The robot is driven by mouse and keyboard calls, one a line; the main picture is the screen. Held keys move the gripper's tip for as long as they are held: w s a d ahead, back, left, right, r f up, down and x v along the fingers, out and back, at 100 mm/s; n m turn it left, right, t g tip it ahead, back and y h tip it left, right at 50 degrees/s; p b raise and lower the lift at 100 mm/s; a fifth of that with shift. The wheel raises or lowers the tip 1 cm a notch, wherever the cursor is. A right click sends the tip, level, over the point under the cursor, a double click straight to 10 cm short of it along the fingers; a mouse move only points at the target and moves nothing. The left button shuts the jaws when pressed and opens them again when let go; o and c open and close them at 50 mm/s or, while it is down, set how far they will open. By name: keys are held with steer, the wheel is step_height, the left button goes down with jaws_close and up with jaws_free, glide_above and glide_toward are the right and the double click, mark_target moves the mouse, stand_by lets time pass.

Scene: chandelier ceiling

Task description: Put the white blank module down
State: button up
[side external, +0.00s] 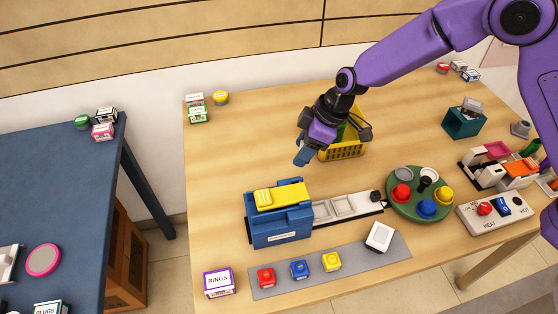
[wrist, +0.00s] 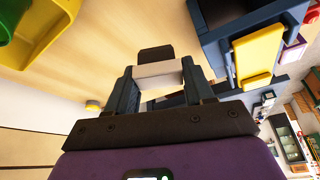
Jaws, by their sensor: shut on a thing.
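My gripper (side external: 302,157) is raised above the table behind the blue machine, in front of the yellow basket. In the wrist view its two dark fingers (wrist: 160,75) are shut on a white block, which I take as the white blank module (wrist: 158,69). A dark piece (wrist: 156,53) shows just beyond it. In the side view the fingers hide the held block. A white square module (side external: 380,236) lies tilted at the right end of the grey strip (side external: 290,284), apart from my gripper.
The blue machine (side external: 280,228) with a yellow top stands below my gripper, with a white slotted track (side external: 345,206) on its right. A yellow basket (side external: 343,150) is behind. A green round tray (side external: 404,209) holds coloured pieces. The table left of my gripper is clear.

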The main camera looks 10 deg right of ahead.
steer(key=w+a+f, duration=0.1)
steer(key=w+f, duration=0.1)
steer(key=w+a+f, duration=0.1)
steer(key=w+f, duration=0.1)
steer(key=w+a+f, duration=0.1)
steer(key=a+f, duration=0.1)
steer(key=shift+w+a+f, duration=0.1)
steer(key=shift+w+f, duration=0.4)
steer(key=shift+f, duration=1.55)
steer(key=o, duration=1)
steer(key=shift+f, duration=0.15)
steer(key=v, duration=1.2)
steer(key=shift+r, duration=0.2)
